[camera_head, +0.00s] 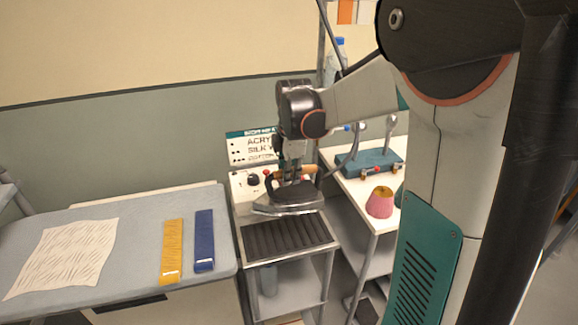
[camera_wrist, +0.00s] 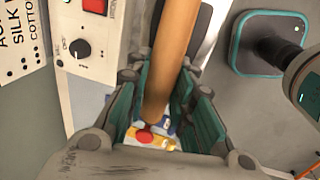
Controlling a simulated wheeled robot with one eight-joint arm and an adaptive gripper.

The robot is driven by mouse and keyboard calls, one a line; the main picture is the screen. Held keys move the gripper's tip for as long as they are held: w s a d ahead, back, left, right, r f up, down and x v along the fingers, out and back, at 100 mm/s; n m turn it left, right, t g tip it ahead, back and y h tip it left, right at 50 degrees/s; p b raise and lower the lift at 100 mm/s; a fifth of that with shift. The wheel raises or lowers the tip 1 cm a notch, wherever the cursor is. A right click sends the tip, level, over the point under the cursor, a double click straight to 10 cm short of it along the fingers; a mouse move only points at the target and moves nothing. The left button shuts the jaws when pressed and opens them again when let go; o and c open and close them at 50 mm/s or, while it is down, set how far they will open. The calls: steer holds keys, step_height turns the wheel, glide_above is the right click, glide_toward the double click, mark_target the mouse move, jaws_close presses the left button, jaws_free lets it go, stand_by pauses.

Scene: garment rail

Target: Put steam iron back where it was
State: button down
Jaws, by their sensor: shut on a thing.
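The steam iron (camera_head: 290,204) has a dark body, a pale metal soleplate and a wooden handle. It appears above the back part of a dark ribbed rest (camera_head: 284,239) on a small metal stand. I cannot tell whether the soleplate touches anything. My gripper (camera_head: 293,172) points down over the iron and is shut on its handle. In the wrist view the wooden handle (camera_wrist: 174,55) runs between the green-lined fingers of my gripper (camera_wrist: 165,105). The fingers hide part of the handle.
A control panel with a knob (camera_wrist: 80,48) and a fabric sign (camera_head: 261,147) stand behind the rest. An ironing board (camera_head: 140,225) with cloth, yellow and blue strips is at left. A white table (camera_head: 350,187) with a teal device and pink pincushion (camera_head: 380,203) is at right.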

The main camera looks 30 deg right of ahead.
mark_target(289, 205)
step_height(289, 205, down, 12)
steer(key=b, duration=0.3)
steer(key=shift+f, duration=0.25)
stand_by(0.3)
steer(key=c, duration=1.5)
jaws_free()
steer(key=shift+o, duration=0.5)
steer(key=r+p, duration=0.1)
steer(key=r, duration=0.3)
steer(key=s+r+p, duration=0.1)
steer(key=r, duration=0.3)
steer(key=s+r+p, duration=0.1)
steer(key=r, duration=0.3)
steer(key=shift+s+a, duration=0.1)
steer(key=shift+a, duration=0.3)
steer(key=shift+a, duration=0.1)
